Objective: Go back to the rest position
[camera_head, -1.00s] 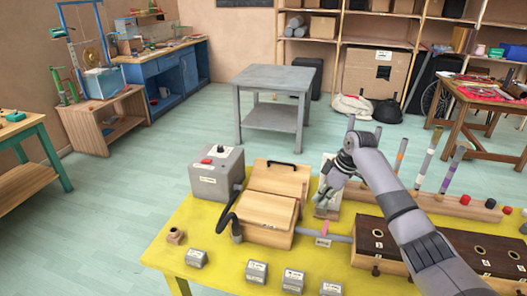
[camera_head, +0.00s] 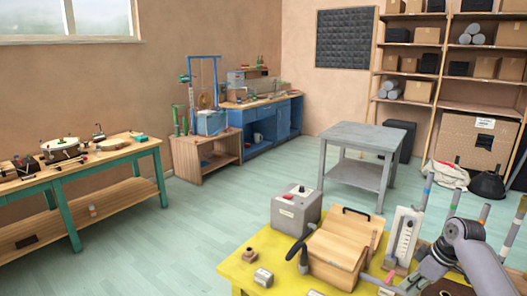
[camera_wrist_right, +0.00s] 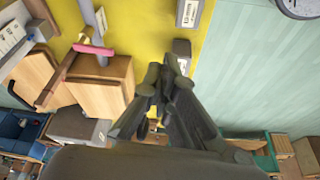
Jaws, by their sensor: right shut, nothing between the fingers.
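My right gripper (camera_head: 400,284) is at the lower right of the head view, over the yellow table (camera_head: 240,274) and in front of a white upright gauge (camera_head: 405,232). In the right wrist view its fingers (camera_wrist_right: 166,74) are together and hold nothing. The arm comes in from the right edge. My left gripper is in neither view.
The yellow table holds a grey box with a red button (camera_head: 296,210), a wooden box (camera_head: 338,252), small labelled grey blocks (camera_head: 263,277) and a brown piece (camera_head: 250,254). A grey table (camera_head: 362,137) stands behind. The floor (camera_head: 190,240) left of the yellow table is clear.

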